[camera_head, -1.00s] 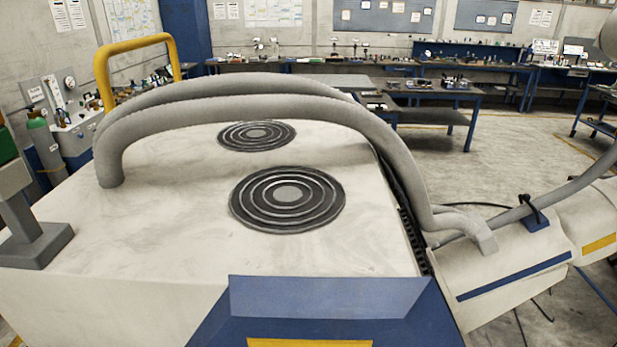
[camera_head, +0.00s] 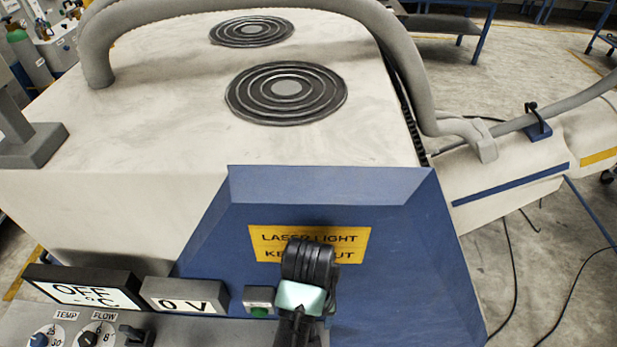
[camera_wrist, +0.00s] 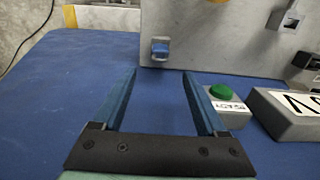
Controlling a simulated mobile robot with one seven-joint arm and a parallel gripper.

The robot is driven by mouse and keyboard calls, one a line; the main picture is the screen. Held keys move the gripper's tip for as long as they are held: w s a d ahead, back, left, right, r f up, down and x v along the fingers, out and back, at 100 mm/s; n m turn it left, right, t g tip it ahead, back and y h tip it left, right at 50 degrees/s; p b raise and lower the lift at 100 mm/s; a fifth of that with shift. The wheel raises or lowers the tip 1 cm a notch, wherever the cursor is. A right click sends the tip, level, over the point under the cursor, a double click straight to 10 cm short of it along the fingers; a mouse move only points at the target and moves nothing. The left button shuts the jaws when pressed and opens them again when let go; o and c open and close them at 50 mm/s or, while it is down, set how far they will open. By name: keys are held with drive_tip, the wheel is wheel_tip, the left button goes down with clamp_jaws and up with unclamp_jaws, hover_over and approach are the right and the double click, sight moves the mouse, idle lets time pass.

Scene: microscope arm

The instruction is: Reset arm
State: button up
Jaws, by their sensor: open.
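My gripper (camera_wrist: 160,78) is open in the wrist view, with two teal fingers over a blue surface and nothing between them. To the right of its right finger is a small grey box with a green button (camera_wrist: 222,92). Its label is upside down and too small to read. The same button box (camera_head: 258,301) shows in the head view, just left of the dark and mint end of my arm. That arm hides its own fingertips there.
A "0 V" display (camera_head: 184,296) and an "OFF °C" display (camera_head: 84,288) stand left of the button. Below them is a grey panel with TEMP and FLOW knobs (camera_head: 97,334). A yellow laser warning label (camera_head: 310,240) is partly covered by my arm. A grey hose (camera_head: 410,60) arches behind.

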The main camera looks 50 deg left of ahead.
drive_tip(key=shift+r, duration=0.9)
